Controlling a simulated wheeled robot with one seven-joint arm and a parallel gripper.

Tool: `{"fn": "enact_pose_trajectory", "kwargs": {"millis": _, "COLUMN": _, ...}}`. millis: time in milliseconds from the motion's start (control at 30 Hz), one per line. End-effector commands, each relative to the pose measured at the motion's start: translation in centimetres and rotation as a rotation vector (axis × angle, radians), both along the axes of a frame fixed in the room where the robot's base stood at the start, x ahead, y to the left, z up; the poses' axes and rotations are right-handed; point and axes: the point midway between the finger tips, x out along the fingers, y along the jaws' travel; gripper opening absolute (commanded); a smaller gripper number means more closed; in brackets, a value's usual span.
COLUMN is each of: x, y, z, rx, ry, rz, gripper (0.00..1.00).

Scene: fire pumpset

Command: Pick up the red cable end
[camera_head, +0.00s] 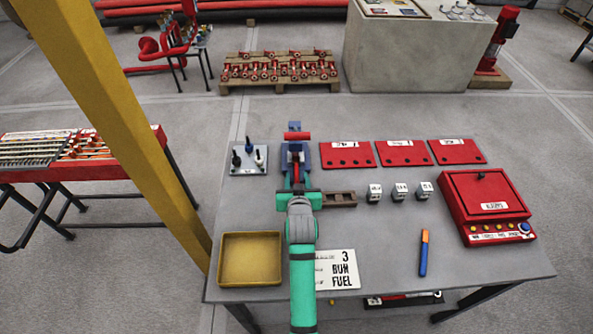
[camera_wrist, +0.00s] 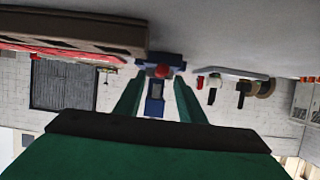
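My gripper (camera_head: 297,180) is level over the table and points away from the head camera at a blue vise-like fixture (camera_head: 296,155). In the wrist view, the green fingers of my gripper (camera_wrist: 160,82) stand apart on either side of the blue fixture (camera_wrist: 174,60). A red round end (camera_wrist: 162,71) shows between the fingertips, seemingly end-on; I cannot tell whether it is the cable end or whether the fingers touch it. A red block (camera_head: 297,136) sits on the fixture's far part in the head view. My arm and gripper hide part of the fixture.
A grey plate (camera_head: 240,170) with blue, black and white plugs stands left of the fixture. A brown slotted bar (camera_head: 338,199) lies close right of my gripper. Small labelled blocks (camera_head: 400,191), red panels (camera_head: 400,153), a red box (camera_head: 487,200) and a yellow tray (camera_head: 250,258) surround it.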

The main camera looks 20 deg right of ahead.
Motion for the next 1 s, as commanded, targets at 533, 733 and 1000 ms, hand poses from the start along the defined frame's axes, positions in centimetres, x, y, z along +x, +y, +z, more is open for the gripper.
{"fn": "enact_pose_trajectory", "kwargs": {"millis": 533, "x": 1.6, "y": -0.6, "z": -0.7, "rx": 0.000, "ry": 0.000, "rz": -0.001, "gripper": 0.10}}
{"fn": "enact_pose_trajectory", "kwargs": {"millis": 733, "x": 1.6, "y": -0.5, "z": -0.7, "rx": 0.000, "ry": 0.000, "rz": -0.001, "gripper": 0.00}}
{"fn": "enact_pose_trajectory", "kwargs": {"millis": 1000, "x": 1.6, "y": -0.5, "z": -0.3, "rx": -0.001, "ry": -0.001, "rz": -0.001, "gripper": 0.00}}
